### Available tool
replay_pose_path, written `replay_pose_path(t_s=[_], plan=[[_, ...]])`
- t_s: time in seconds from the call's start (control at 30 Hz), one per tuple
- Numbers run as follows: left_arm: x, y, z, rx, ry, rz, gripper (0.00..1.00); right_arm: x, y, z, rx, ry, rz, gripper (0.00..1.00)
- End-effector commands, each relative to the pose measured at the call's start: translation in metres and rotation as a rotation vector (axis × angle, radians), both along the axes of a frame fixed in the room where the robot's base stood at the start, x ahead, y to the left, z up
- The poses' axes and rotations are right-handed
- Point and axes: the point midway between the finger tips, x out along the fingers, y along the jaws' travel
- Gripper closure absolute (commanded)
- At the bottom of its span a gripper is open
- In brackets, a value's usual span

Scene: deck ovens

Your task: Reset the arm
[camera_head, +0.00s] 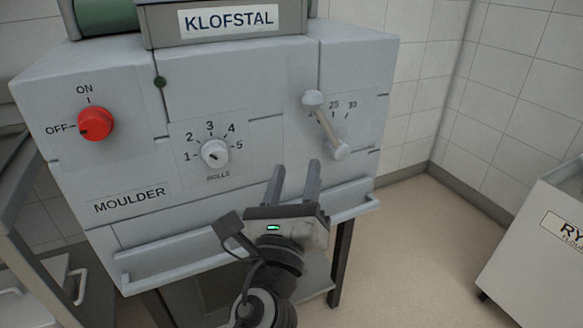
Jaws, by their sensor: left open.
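My left gripper (294,183) is in front of the lower right part of a grey moulder machine (140,235). Its two dark fingers point up and are apart, with nothing between them. The fingertips are below and left of a lever with pale knobs (326,125), and no contact shows. My left arm comes up from the bottom of the view. My right gripper is not in view.
The machine has a red ON/OFF knob (96,124) and a white numbered dial (214,153). A rail (185,246) runs along its lower front, close to my gripper. A pale bin (535,240) stands at the right. Bare floor (420,240) lies between them.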

Motion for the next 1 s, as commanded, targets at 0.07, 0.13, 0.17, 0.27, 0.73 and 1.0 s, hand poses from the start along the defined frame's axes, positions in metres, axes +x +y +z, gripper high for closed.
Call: replay_pose_path(t_s=[0.07,0.13,0.17,0.27,0.73,1.0], plan=[[-0.002,-0.001,-0.002,0.0,0.0,-0.002,0.56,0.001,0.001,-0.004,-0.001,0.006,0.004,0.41],[-0.003,-0.001,-0.003,0.0,0.0,-0.003,0.56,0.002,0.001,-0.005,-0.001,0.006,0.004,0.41],[-0.003,-0.001,-0.003,0.0,0.0,-0.003,0.56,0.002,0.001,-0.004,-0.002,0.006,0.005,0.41],[-0.003,-0.001,-0.002,0.0,0.0,-0.003,0.56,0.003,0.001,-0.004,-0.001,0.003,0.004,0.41],[-0.015,0.094,-0.091,-0.756,0.396,0.148,0.56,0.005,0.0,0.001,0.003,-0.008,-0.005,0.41],[-0.098,0.163,-0.203,-1.693,0.701,0.553,0.56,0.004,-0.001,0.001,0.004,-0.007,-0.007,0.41]])
